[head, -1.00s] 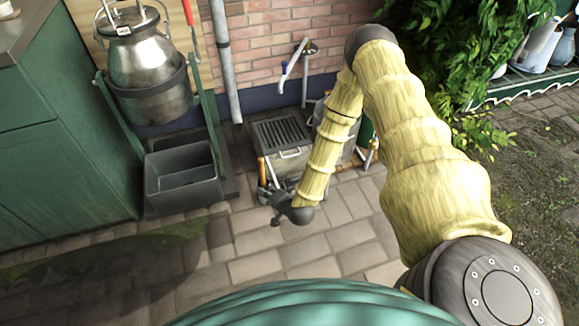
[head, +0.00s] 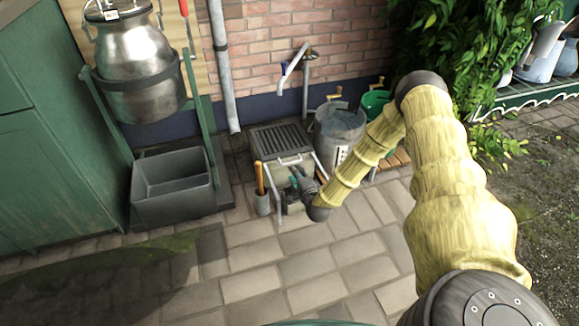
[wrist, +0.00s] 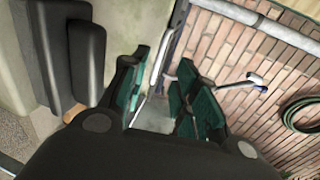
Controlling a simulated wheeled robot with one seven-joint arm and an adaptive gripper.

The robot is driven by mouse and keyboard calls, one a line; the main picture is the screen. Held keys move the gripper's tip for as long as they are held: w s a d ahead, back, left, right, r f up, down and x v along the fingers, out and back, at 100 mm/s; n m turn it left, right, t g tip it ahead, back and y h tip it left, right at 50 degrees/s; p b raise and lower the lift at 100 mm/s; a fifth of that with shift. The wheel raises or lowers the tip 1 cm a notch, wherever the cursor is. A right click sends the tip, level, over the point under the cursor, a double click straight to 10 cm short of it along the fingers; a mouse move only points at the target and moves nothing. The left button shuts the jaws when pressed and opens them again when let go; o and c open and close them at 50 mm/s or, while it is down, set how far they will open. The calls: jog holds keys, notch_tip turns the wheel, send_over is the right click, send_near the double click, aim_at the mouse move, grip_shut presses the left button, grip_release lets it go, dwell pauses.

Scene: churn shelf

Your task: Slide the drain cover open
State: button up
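The drain cover (head: 281,138) is a dark slotted grate on top of a grey box-like basin (head: 262,163) against the brick wall. A pale bar handle (head: 291,160) runs along its front edge. My gripper (head: 299,181) is low in front of the basin, just below the handle, and hides part of the basin front. In the wrist view, its green-padded fingers (wrist: 160,98) are spread apart, with no object clearly held. A pale strip shows between them; I cannot tell if it is part of the cover or basin.
A tool with an orange handle (head: 260,178) stands in a small grey holder left of my gripper. A metal bucket (head: 338,128) and a green bucket (head: 376,103) stand right of the basin. A dark tub (head: 172,190) is at left. The paving in front is clear.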

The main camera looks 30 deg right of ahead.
aim_at(289, 163)
jog(key=shift+b+x, duration=1.75)
jog(key=shift+x, duration=2.7)
jog(key=shift+a, duration=0.1)
jog(key=shift+f, duration=0.1)
grip_shut()
